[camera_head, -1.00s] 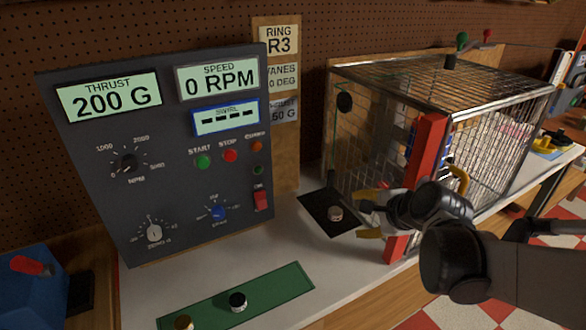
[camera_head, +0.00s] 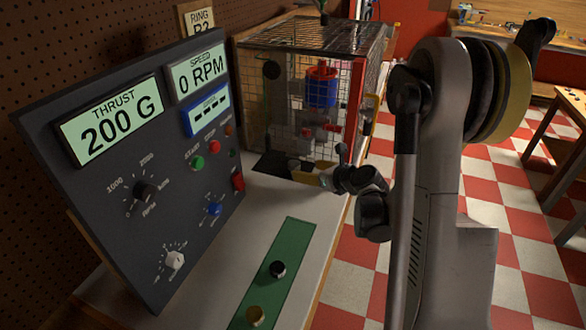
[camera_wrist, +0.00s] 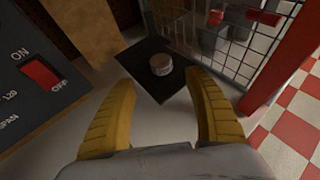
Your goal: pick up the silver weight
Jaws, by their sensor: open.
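The silver weight (camera_wrist: 161,64), a small round disc, sits on a black pad (camera_wrist: 142,86) in the wrist view. In the head view the pad (camera_head: 264,165) shows beside the cage, but my gripper makes the weight hard to pick out there. My gripper (camera_wrist: 160,79) is open and empty, with its two yellow fingers apart. The weight appears between and just beyond the fingertips, with no visible contact. The gripper (camera_head: 306,172) also shows low over the bench near the pad in the head view.
A wire cage (camera_head: 262,105) with a red post (camera_head: 356,100) stands just behind and right of the pad. A dark control panel (camera_head: 120,190) reads THRUST 200 G. A green strip (camera_head: 262,295) holds a black weight (camera_head: 277,269) and a brass weight (camera_head: 255,317). White bench lies between them.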

